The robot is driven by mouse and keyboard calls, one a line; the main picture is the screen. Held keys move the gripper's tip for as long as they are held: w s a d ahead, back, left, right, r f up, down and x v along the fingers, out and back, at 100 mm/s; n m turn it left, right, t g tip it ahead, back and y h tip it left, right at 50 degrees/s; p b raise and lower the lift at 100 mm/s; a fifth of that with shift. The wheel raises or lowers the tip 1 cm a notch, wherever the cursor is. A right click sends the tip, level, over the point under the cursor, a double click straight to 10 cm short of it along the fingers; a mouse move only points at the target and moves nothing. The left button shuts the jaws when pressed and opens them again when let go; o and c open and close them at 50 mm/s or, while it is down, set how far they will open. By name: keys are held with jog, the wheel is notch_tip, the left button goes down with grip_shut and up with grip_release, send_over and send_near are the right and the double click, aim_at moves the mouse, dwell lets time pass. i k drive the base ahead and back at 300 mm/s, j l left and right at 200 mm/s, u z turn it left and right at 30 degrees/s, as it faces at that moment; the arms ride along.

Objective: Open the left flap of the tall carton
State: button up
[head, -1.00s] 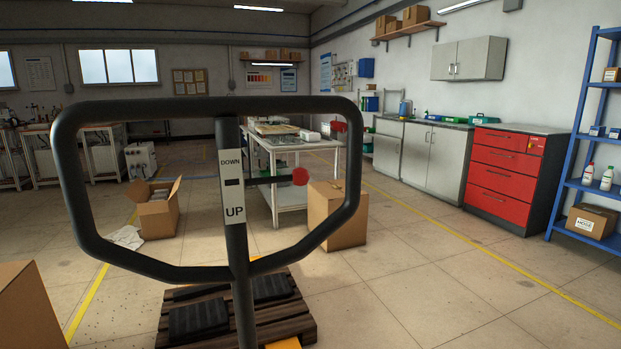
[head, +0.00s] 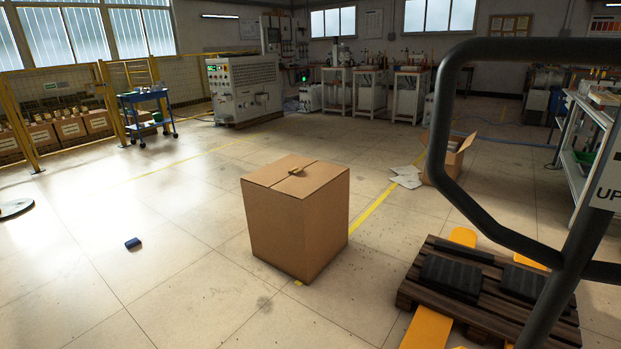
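A tall brown carton (head: 296,222) stands on the floor near the middle of the head view. Its top (head: 280,175) is closed, with a seam across it. My gripper is not in view.
A pallet truck handle (head: 432,155) and a pallet (head: 500,293) with yellow forks fill the right side. A small blue thing (head: 133,243) lies on the floor at left. White sheets (head: 407,176) lie by the open carton. The left floor is mostly clear.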

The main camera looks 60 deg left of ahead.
aim_at(303, 184)
jog(key=u, duration=1.6)
jog(key=i+j, duration=0.2)
jog(key=i, duration=0.5)
jog(key=i+j, duration=0.2)
jog(key=i, duration=0.45)
jog(key=i+j, duration=0.2)
jog(key=i, duration=0.5)
jog(key=i+j+u, duration=0.1)
jog(key=i, duration=0.6)
jog(key=i+j, duration=0.25)
jog(key=i, duration=0.45)
